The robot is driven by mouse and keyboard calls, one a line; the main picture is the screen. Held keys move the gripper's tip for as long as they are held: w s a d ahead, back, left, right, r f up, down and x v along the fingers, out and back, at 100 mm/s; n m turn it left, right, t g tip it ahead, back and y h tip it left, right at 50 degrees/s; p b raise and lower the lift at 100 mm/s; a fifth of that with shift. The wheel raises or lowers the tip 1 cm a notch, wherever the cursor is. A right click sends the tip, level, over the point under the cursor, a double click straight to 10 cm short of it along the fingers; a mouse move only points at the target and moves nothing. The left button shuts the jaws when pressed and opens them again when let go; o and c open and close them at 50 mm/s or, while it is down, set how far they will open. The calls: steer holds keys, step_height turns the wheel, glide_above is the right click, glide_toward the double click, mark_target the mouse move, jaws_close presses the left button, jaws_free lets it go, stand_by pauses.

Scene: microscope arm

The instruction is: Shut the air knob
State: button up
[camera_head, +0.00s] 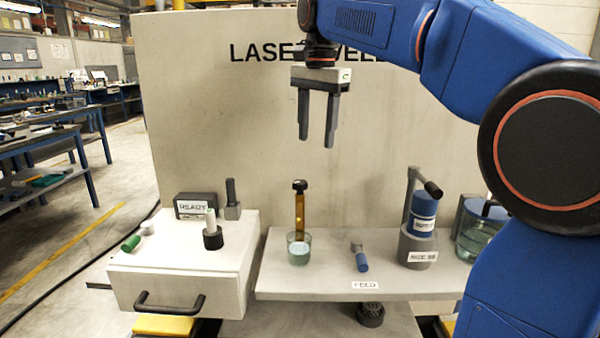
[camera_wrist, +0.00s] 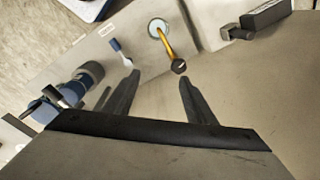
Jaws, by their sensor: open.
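No label reading "air" is legible, so I cannot tell for certain which part is the air knob. A dark ribbed knob (camera_head: 370,314) sits below the front edge of the shelf, partly hidden under it. My gripper (camera_head: 316,140) is open and empty, pointing down, high above the shelf in front of the upright panel. In the wrist view its two fingers (camera_wrist: 160,78) are apart with nothing between them.
The shelf (camera_head: 310,282) holds a glass with an amber rod (camera_head: 299,215), a blue canister in a grey holder (camera_head: 421,225) and a jar (camera_head: 480,240). At left is a white drawer box (camera_head: 165,285) with a black handle and small parts on top.

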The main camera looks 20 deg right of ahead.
steer(key=s+d+f+n+t, duration=0.35)
steer(key=s+f+n, duration=0.75)
steer(key=s+f, duration=1.15)
step_height(320, 180, up, 26)
steer(key=n+g, duration=0.4)
steer(key=g, duration=0.1)
glide_above(300, 181)
steer(key=shift+t, duration=0.25)
step_height(300, 181, down, 17)
steer(key=shift+s+f, duration=0.1)
steer(key=shift+s, duration=0.05)
